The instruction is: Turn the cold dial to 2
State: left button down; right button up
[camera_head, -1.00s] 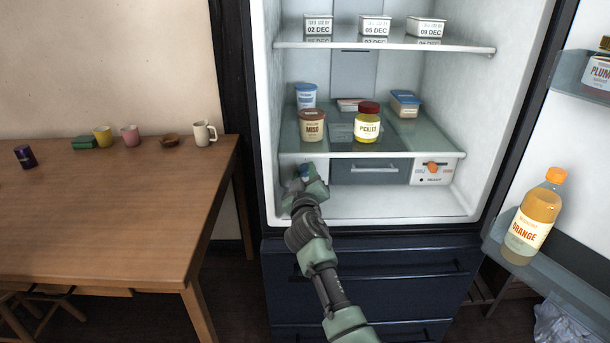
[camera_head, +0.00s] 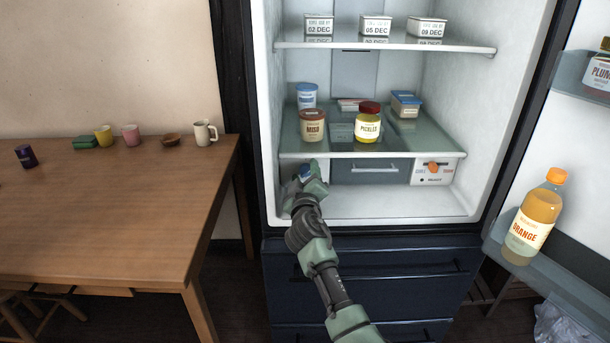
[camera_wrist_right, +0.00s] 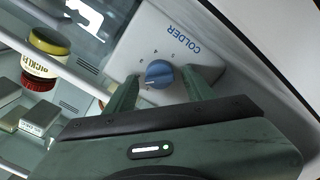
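The cold dial (camera_wrist_right: 158,74) is a round blue knob on a white panel marked COLDER, with small numbers around it. A pale pointer mark seems to face lower left in the right wrist view; the number it marks is not clear. My right gripper (camera_wrist_right: 160,78) is open, its green fingers on either side of the dial with small gaps visible. In the head view my right gripper (camera_head: 306,176) is at the fridge's lower left, under the glass shelf, and mostly hides the panel; a bit of the blue dial (camera_head: 304,171) shows. My left gripper is not in view.
An orange dial (camera_head: 432,167) sits on another panel at right, beside a drawer (camera_head: 371,170). The shelf above holds a pickles jar (camera_head: 368,123), a miso tub (camera_head: 312,125) and other containers. The open door holds an orange bottle (camera_head: 533,218). A wooden table (camera_head: 110,210) stands left.

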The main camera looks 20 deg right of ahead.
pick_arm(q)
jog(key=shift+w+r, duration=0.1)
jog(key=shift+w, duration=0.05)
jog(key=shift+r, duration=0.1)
pick_arm(e)
jog(key=shift+s, duration=0.1)
jog(key=shift+s+a, duration=0.15)
jog(key=shift+s, duration=0.1)
jog(key=p+v, duration=0.1)
jog(key=v, duration=0.6)
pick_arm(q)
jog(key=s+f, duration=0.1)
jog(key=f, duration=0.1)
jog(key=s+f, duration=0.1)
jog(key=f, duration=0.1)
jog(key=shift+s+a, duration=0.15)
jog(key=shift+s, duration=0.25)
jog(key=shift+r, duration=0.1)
